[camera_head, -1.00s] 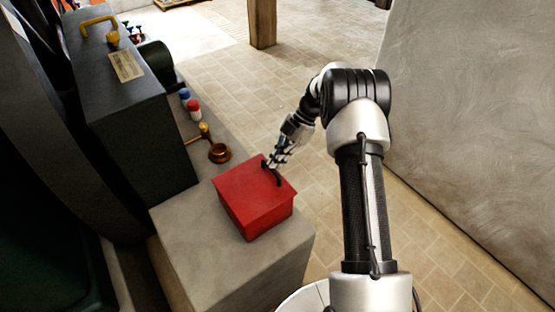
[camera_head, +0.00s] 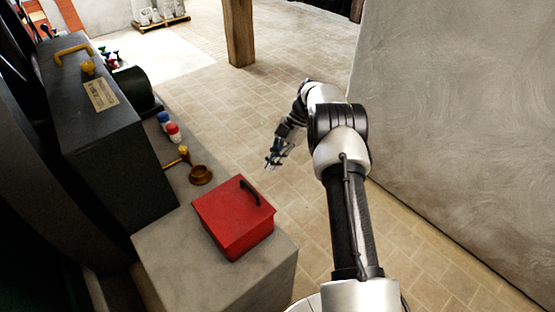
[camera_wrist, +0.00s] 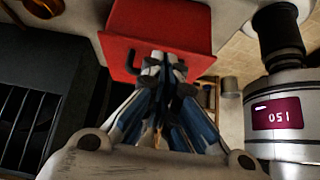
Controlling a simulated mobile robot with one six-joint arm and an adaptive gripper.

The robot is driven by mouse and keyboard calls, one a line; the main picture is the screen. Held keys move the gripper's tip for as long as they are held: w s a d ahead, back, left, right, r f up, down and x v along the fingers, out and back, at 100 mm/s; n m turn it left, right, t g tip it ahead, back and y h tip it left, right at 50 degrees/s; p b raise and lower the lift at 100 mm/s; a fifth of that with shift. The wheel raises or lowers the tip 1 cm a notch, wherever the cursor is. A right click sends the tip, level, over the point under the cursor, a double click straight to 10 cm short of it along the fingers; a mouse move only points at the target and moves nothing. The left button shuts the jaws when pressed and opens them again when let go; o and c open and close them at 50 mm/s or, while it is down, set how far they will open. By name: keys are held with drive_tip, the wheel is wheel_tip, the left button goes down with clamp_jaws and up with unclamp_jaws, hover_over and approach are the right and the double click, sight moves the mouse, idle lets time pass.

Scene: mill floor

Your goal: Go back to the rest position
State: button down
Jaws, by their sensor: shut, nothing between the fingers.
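My gripper (camera_head: 272,163) hangs in the air over the tiled floor, behind and to the right of the red box in the head view. Its fingers are shut and empty. The red box (camera_head: 228,228) has a closed lid with a black handle (camera_head: 250,192) and sits on the grey stone ledge (camera_head: 185,262). In the wrist view the red box (camera_wrist: 165,20) shows beyond the shut fingers (camera_wrist: 160,75), which overlap it in the picture. In the head view the gripper is apart from the box and its handle.
On the ledge are a copper-coloured pan-like piece (camera_head: 201,175) and bottles with red (camera_head: 173,132) and blue (camera_head: 163,118) tops. A dark machine cabinet (camera_head: 100,120) stands left. A plaster wall (camera_head: 460,130) rises right and a wooden post (camera_head: 239,35) behind. The floor between is clear.

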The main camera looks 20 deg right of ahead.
drive_tip(key=shift+w+d+f, duration=0.15)
drive_tip(key=shift+w+d, duration=0.15)
drive_tip(key=shift+d, duration=0.5)
drive_tip(key=s+a+r+m+t+h, duration=0.1)
drive_tip(key=s+a+r+m, duration=0.25)
drive_tip(key=r, duration=0.45)
drive_tip(key=s+a+r+m+t+h, duration=0.15)
drive_tip(key=s+r+m, duration=0.25)
drive_tip(key=r, duration=0.5)
drive_tip(key=s+a+r+m+h, duration=0.2)
drive_tip(key=s+a+r+m, duration=0.15)
drive_tip(key=r, duration=0.45)
drive_tip(key=s+a+r+m+t+h, duration=0.1)
drive_tip(key=s+r+m, duration=0.15)
drive_tip(key=s, duration=0.45)
drive_tip(key=s+a+r+m+t+h, duration=0.1)
drive_tip(key=s+r+m, duration=0.15)
drive_tip(key=s, duration=0.35)
drive_tip(key=s+f+m+t, duration=0.2)
drive_tip(key=s+f+m, duration=0.2)
drive_tip(key=s, duration=0.7)
drive_tip(key=shift+s+a+f+m, duration=0.3)
drive_tip(key=shift+f+m, duration=0.1)
drive_tip(key=shift+m, duration=0.3)
